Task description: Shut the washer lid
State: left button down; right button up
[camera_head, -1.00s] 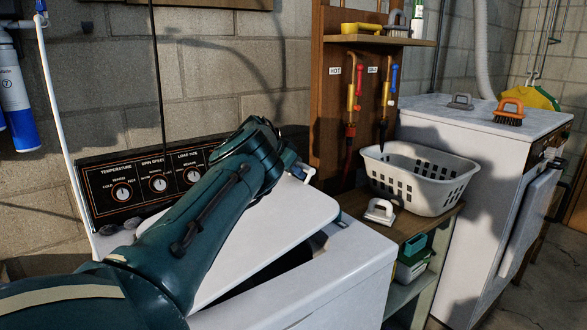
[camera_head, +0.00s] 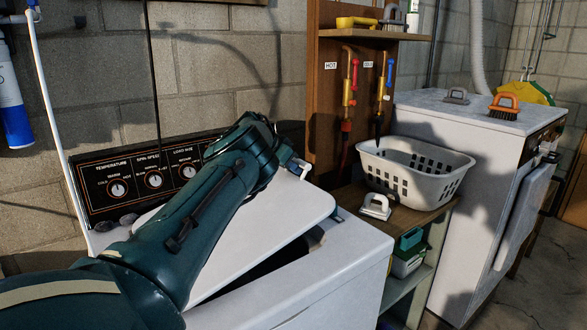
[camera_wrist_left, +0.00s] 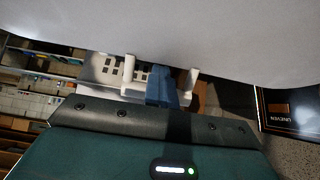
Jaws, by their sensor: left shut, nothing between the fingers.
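The washer (camera_head: 340,265) is white and stands at the lower middle of the head view. Its lid (camera_head: 275,215) is partly open and slants above the top, with a dark gap under its near and right edges. My left arm reaches across the lid from the left. My left gripper (camera_head: 297,168) is at the lid's far right edge, shut and empty. In the left wrist view, the lid's pale surface (camera_wrist_left: 160,30) spans the top, close by the gripper fingers (camera_wrist_left: 160,76). I cannot tell whether they touch. My right gripper is out of view.
The control panel (camera_head: 135,180) stands behind the washer. A second white machine (camera_head: 480,150) stands further right. Pipes with valves (camera_head: 350,85) are on the back board.

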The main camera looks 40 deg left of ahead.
pick_arm(q)
jog(key=shift+a+f, duration=0.1)
jog(key=shift+f, duration=0.65)
jog(key=f+b, duration=0.4)
jog(key=f, duration=0.1)
jog(key=w+f+b, duration=0.1)
jog(key=f+b, duration=0.1)
jog(key=f, duration=0.1)
jog(key=shift+w, duration=0.1)
jog(key=shift+w+f+b, duration=0.1)
jog(key=shift+f+b, duration=0.35)
jog(key=shift+b, duration=0.25)
jog(key=c, duration=1.7)
grip_release()
jog(key=shift+w+d+r, duration=0.1)
jog(key=shift+d+r, duration=0.1)
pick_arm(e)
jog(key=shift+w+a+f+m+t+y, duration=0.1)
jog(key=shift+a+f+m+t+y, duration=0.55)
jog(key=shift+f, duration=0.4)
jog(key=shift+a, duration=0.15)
